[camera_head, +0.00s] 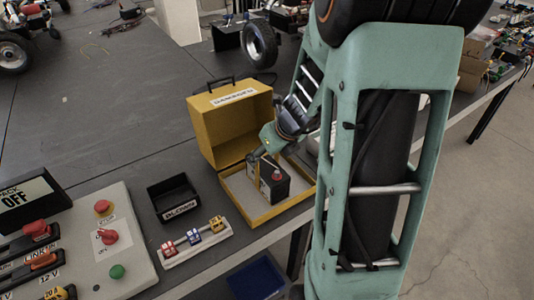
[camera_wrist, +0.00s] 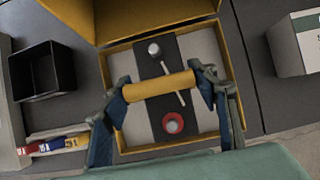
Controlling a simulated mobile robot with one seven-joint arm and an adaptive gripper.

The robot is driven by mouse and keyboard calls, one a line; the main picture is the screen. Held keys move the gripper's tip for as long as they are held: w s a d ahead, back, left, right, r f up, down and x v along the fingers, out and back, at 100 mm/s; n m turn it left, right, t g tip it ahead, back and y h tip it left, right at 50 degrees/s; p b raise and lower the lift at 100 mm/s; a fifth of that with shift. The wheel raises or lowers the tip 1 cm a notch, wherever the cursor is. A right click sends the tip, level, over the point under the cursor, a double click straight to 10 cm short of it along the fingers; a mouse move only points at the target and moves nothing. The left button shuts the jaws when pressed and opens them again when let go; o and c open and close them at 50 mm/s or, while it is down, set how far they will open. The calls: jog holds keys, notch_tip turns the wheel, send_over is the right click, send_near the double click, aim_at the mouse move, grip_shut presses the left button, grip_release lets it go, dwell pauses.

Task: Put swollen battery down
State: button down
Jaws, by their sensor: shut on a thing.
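The swollen battery (camera_head: 275,185) is a dark block with a red terminal, standing within the tray of the open yellow case (camera_head: 235,211). The wrist view shows the battery (camera_wrist: 153,110) from above, with a grey terminal, a red terminal and a yellow-orange handle bar (camera_wrist: 160,87) across it. My gripper (camera_wrist: 163,82) is shut on this bar, one finger at each end. In the head view my gripper (camera_head: 264,154) is over the battery, partly hidden by my arm. I cannot tell whether the battery's underside touches the case floor.
The case's labelled lid (camera_head: 233,120) stands open behind. A black bin (camera_head: 172,198) and a strip of coloured fuses (camera_head: 195,240) are to the left, beside a control panel (camera_head: 108,240). The bench's front edge is close to the case.

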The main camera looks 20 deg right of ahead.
jog(key=c, duration=0.8)
grip_release()
jog(key=shift+s+r+p, duration=0.1)
jog(key=shift+r+p, duration=0.3)
jog(key=shift+r, duration=0.05)
jog(key=p+v, duration=0.4)
jog(key=v, duration=0.7)
jog(key=shift+s+r+p, duration=0.15)
jog(key=shift+s+p, duration=0.1)
jog(key=shift+p, duration=0.1)
jog(key=shift+w, duration=0.1)
